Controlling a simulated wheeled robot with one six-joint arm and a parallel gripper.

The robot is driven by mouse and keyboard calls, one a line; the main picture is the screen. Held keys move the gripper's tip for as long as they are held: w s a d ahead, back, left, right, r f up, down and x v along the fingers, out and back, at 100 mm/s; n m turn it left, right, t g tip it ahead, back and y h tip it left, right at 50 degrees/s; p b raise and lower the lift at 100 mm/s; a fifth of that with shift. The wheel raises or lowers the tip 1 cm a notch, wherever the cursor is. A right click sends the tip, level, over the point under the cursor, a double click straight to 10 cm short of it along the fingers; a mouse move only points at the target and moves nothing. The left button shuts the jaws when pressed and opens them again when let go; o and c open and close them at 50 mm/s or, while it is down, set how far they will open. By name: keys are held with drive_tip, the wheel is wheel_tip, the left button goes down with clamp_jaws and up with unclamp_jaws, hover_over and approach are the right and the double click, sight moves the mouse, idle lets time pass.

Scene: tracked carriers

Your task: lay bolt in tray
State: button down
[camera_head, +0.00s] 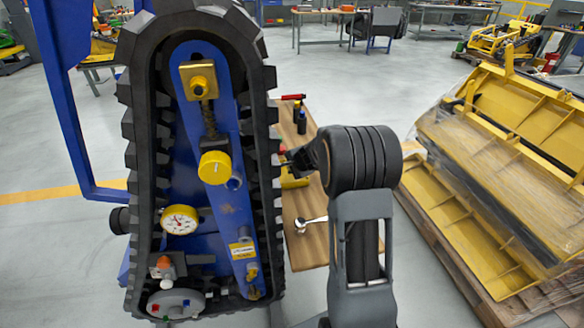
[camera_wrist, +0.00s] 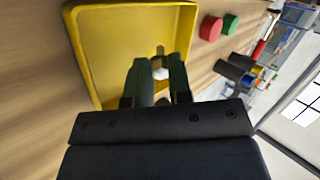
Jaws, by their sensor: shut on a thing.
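The yellow tray (camera_wrist: 100,45) lies on a wooden bench top in the wrist view; a yellow strip of it (camera_head: 294,182) shows in the camera_head view beside the track. My gripper (camera_wrist: 158,62) is shut on the bolt (camera_wrist: 160,73), a small pale metal piece between the dark green fingers. The fingers and bolt are over the tray's lower right part in the wrist view. I cannot tell if the bolt touches the tray floor. In the camera_head view the fingertips and bolt are hidden behind the track and wrist.
A large track unit (camera_head: 200,150) stands close left of my arm. On the bench (camera_head: 305,235) are a wrench-like tool (camera_head: 310,222) and dark bottles (camera_head: 300,118). A red cap (camera_wrist: 211,28) and a green cap (camera_wrist: 230,24) stand beside the tray. Yellow parts on a pallet (camera_head: 490,180) stand right.

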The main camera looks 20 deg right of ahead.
drive_tip(key=shift+f, duration=0.45)
drive_tip(key=c, duration=1)
unclamp_jaws()
drive_tip(key=shift+o, duration=0.2)
drive_tip(key=p+v, duration=0.1)
drive_tip(key=v, duration=1.2)
drive_tip(key=shift+s+r+p, duration=0.3)
drive_tip(key=shift+r, duration=0.05)
